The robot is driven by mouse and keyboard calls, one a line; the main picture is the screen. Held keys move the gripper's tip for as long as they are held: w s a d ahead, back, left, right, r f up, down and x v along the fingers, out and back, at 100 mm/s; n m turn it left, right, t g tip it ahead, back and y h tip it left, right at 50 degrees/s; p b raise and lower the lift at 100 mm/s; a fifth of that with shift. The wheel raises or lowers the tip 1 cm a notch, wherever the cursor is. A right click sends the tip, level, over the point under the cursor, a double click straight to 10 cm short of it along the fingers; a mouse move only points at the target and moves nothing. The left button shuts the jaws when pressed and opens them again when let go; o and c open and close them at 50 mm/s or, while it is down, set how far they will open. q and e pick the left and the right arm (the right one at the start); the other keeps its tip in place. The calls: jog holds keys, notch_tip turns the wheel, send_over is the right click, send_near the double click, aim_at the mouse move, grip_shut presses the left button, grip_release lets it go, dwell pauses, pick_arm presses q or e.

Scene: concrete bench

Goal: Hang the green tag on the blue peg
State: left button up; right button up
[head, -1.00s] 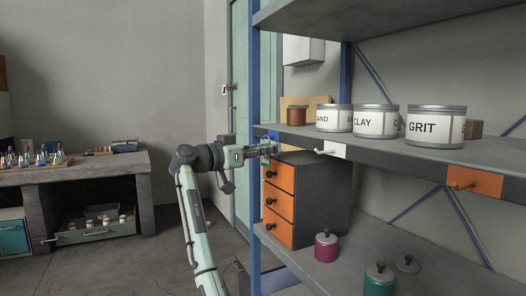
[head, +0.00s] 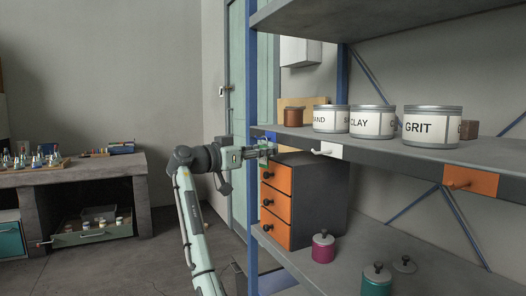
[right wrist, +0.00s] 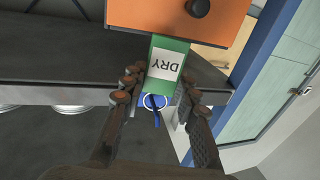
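The green tag (right wrist: 168,75), with a white label reading DRY, lies in the right wrist view between the fingertips, in front of an orange drawer. Its pale ring (right wrist: 146,101) appears around the blue peg (right wrist: 156,117); contact between them is unclear. My right gripper (right wrist: 162,93) looks open, one finger on each side of the tag and ring. In the head view, my right gripper (head: 266,150) is at the shelf's left front edge by the blue plate (head: 262,135), hiding the peg and most of the tag. My left gripper is not in view.
A white peg (head: 323,152) and an orange peg (head: 456,184) stick out along the shelf edge (head: 390,158). Labelled cans (head: 431,126) stand on the shelf. An orange-fronted drawer unit (head: 276,205) is just below my gripper, and a blue post (head: 252,90) is close behind it.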

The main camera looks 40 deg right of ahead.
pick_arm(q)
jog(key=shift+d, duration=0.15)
pick_arm(e)
jog(key=shift+o, duration=0.3)
